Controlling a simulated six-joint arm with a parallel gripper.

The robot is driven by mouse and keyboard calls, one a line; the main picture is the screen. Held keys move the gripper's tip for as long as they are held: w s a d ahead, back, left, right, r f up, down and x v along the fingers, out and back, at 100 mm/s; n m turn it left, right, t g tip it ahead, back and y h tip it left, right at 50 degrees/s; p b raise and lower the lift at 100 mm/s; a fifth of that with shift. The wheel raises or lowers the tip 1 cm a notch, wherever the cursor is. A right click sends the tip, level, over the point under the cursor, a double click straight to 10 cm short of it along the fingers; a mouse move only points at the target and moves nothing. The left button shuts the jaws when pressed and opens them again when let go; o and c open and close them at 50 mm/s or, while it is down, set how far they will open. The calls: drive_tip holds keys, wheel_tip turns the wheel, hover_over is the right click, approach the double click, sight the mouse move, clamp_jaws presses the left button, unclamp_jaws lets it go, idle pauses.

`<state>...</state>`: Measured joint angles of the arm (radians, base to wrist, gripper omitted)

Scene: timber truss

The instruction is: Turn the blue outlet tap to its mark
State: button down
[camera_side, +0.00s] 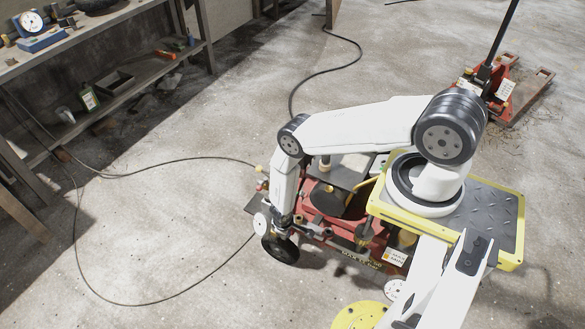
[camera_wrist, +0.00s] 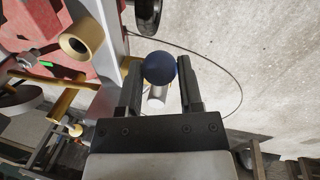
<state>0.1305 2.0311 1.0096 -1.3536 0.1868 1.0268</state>
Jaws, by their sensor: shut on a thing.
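The blue outlet tap shows in the wrist view as a dark blue round knob (camera_wrist: 160,68) with a pale cylindrical stem (camera_wrist: 157,97) below it in the picture. My gripper (camera_wrist: 158,75) has one finger on each side of the knob and is shut on it. In the side view my gripper (camera_side: 276,222) points down at the left end of the red machine (camera_side: 325,200), beside a black wheel. The tap is hidden by my arm in that view. I cannot make out the tap's mark in either view.
A brass-coloured fitting (camera_wrist: 82,40) and a small green handle (camera_wrist: 35,62) lie left of the tap. A black hose (camera_side: 165,160) loops over the concrete floor. A shelf (camera_side: 130,85) stands at upper left, and a red pallet truck (camera_side: 510,88) at upper right.

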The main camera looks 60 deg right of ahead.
drive_tip(key=shift+w, duration=0.1)
idle(0.4)
drive_tip(key=shift+c, duration=1.3)
unclamp_jaws()
drive_tip(key=shift+r, duration=0.25)
wheel_tip(320, 180, up, 7)
drive_tip(key=a, duration=0.1)
drive_tip(key=shift+s+a, duration=0.2)
drive_tip(key=shift+r, duration=0.1)
